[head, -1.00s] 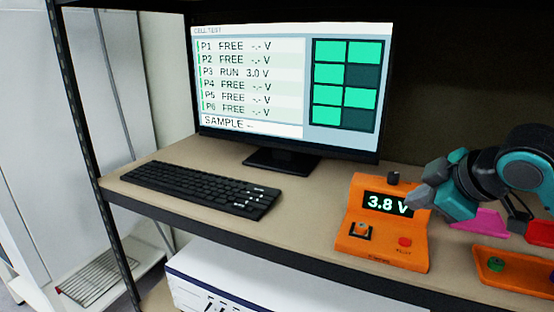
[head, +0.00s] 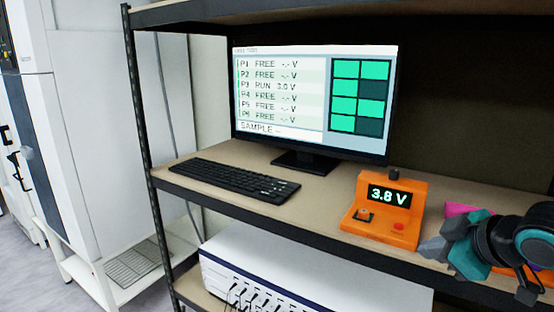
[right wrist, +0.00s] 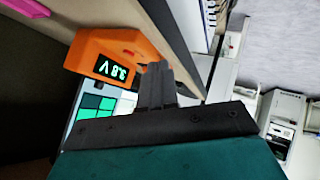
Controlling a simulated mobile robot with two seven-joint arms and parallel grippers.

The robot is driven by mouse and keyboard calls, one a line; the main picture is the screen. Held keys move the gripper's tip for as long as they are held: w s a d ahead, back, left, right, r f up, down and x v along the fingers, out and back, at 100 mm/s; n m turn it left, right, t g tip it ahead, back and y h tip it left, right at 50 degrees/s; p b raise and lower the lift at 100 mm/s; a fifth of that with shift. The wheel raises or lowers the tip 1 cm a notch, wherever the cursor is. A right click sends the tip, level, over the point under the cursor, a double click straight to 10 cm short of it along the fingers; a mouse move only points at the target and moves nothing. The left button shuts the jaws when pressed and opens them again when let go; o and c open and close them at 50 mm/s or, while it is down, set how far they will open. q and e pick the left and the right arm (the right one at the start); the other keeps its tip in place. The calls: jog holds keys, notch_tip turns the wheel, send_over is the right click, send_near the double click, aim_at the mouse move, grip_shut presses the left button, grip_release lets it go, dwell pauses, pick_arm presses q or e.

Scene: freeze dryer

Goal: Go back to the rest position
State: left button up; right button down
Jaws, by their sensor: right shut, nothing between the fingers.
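My right gripper (head: 440,247) is at the right of the head view, in front of the shelf edge and to the lower right of the orange tester. In the right wrist view its fingers (right wrist: 157,85) are together with nothing between them. The orange tester (head: 407,222) stands on the shelf and reads 3.8 V; it also shows in the right wrist view (right wrist: 92,50), apart from the fingers as far as I can tell. My left gripper is not in view.
The shelf board (head: 320,200) holds a black keyboard (head: 235,180) and a monitor (head: 310,100) showing P3 RUN 3.0 V. A pink object (head: 458,209) lies right of the tester. A white box unit (head: 290,270) is below. Open floor (head: 45,260) shows at left.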

jog(key=s+a+f+m+t+y, duration=0.1)
jog(key=s+a+f+m, duration=0.15)
jog(key=f, duration=0.65)
jog(key=s+a+f+m, duration=0.15)
jog(key=a+f, duration=0.25)
jog(key=f, duration=0.5)
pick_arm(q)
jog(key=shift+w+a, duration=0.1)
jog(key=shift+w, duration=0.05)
pick_arm(e)
jog(key=s+a+f+m+h, duration=0.1)
jog(key=s+a+f+m, duration=0.2)
jog(key=s+f, duration=0.9)
jog(key=shift+s+f+m+h, duration=0.3)
jog(key=shift+s+m+h, duration=0.1)
jog(key=shift+s, duration=0.7)
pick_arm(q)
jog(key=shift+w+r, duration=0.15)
